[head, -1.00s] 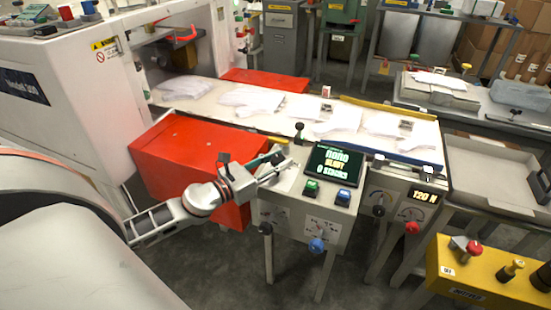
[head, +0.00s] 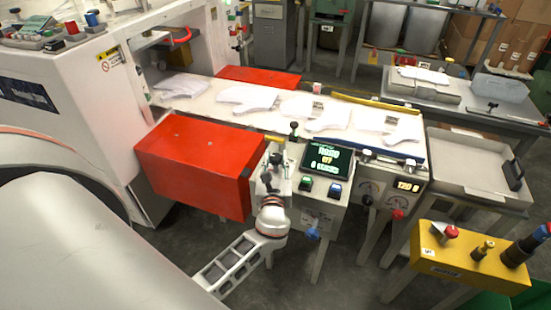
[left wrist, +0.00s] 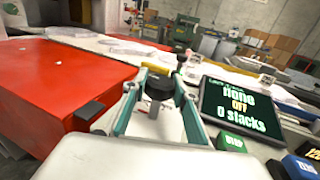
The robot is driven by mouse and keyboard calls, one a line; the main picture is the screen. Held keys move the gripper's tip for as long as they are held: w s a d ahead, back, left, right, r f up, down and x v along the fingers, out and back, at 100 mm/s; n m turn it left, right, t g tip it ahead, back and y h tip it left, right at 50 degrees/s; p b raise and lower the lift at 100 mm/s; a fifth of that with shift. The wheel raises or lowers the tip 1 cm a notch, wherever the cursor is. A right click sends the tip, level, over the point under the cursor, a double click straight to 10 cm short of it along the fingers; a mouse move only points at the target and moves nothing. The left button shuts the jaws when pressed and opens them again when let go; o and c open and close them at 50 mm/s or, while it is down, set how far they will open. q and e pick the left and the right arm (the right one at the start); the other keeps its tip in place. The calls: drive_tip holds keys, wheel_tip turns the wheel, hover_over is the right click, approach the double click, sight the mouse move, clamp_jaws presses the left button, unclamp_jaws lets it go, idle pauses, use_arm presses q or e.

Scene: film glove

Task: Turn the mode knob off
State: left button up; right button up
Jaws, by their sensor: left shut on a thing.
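The mode knob is a black knob (left wrist: 158,88) standing on a light panel. In the left wrist view it sits between the two teal-edged fingers of my left gripper (left wrist: 156,80), which is shut on it. In the head view my left gripper (head: 275,163) reaches down onto the left part of the control panel and largely hides the knob. The display (head: 327,158) beside it shows a line that reads OFF in yellow, clearer in the left wrist view (left wrist: 240,105). My right gripper is not in view.
A red box (head: 195,160) stands close to the left of my gripper. Green (head: 306,183) and blue (head: 335,188) buttons sit below the display. A conveyor with white gloves (head: 248,98) runs behind. A yellow box (head: 470,260) stands at lower right.

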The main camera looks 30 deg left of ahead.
sight(277, 163)
use_arm(q)
drive_tip(key=shift+n+g+y+b, duration=0.4)
drive_tip(key=shift+n+g+y, duration=0.55)
drive_tip(key=shift+y, duration=0.35)
drive_tip(key=o, duration=1.1)
drive_tip(key=shift+v, duration=3.75)
